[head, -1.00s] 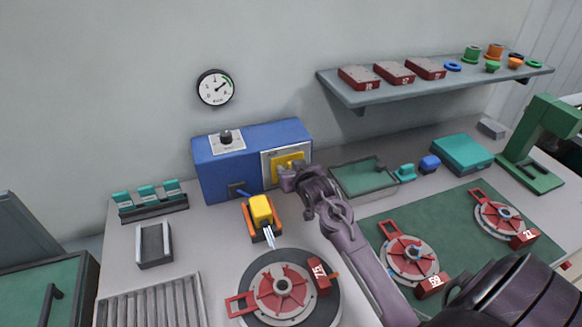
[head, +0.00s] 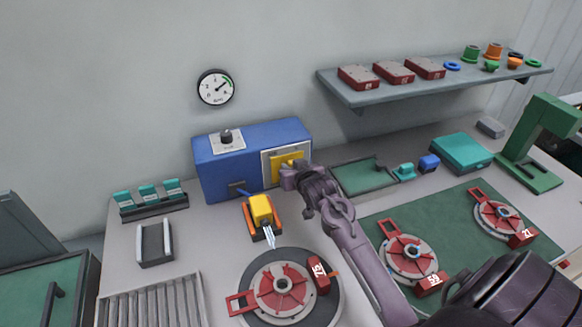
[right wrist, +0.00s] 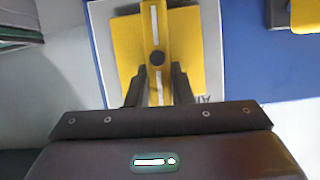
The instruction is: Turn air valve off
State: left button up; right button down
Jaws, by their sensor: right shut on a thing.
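The air valve is a yellow handle (right wrist: 156,30) on a yellow square plate (right wrist: 203,50), on the front of a blue box (head: 225,168). My right gripper (right wrist: 157,86) is shut on the handle, one finger on each side of it. In the right wrist view the handle runs up and down the picture across a dark round pivot. In the head view the right gripper (head: 294,172) covers part of the yellow plate (head: 280,169). My left gripper does not show.
A round pressure gauge (head: 215,88) hangs on the wall above the box. A dark knob (head: 225,136) sits on top of the box. A yellow and orange tool (head: 261,211) stands in front. A green tray (head: 362,178) lies to the right.

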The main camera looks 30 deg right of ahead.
jog(key=m+p, duration=0.1)
jog(key=m+y+p, duration=0.1)
jog(key=shift+s+d+r+m+y+p, duration=0.1)
jog(key=shift+d+m+y+p, duration=0.2)
jog(key=shift+d+p, duration=0.1)
jog(key=m+t+y, duration=0.1)
jog(key=m, duration=0.1)
jog(key=d+f+m+y, duration=0.1)
jog(key=m, duration=0.1)
jog(key=m+t+y+p, duration=0.1)
jog(key=m, duration=0.1)
jog(key=shift+s+d+f+m+t, duration=0.2)
jog(key=shift+f+m+t, duration=0.1)
jog(key=shift+f+m, duration=0.1)
jog(key=shift+d+f+m+t+y+b, duration=0.15)
jog(key=shift+m+t, duration=0.15)
jog(key=shift+m, duration=0.35)
jog(key=shift+a+f+m+t+y+b, duration=0.1)
jog(key=shift+m+t+y+b, duration=0.15)
jog(key=shift+m, duration=0.35)
jog(key=shift+d+f+m+t+y+b, duration=0.15)
jog(key=shift+m+t, duration=0.2)
jog(key=shift+m, duration=0.3)
jog(key=shift+a, duration=0.15)
jog(key=c, duration=1.3)
grip_release()
